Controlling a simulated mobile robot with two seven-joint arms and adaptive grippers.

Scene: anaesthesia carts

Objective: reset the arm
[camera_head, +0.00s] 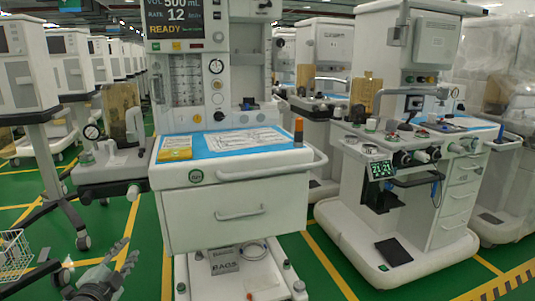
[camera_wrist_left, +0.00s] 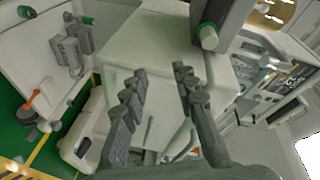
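My left gripper (camera_head: 124,253) is low at the bottom left of the head view, in front of and to the left of the nearest anaesthesia cart (camera_head: 205,215). In the left wrist view its two fingers (camera_wrist_left: 159,72) stand apart with a gap between them, and nothing is held. Beyond the fingers there is a white cart body (camera_wrist_left: 150,45). My right gripper is in neither view.
The near cart has a blue-covered worktop (camera_head: 215,148) and a drawer with a handle (camera_head: 240,213). Another cart (camera_head: 405,205) stands at the right. A wire basket (camera_head: 14,254) is at the left edge. Green floor (camera_head: 325,270) shows between the carts.

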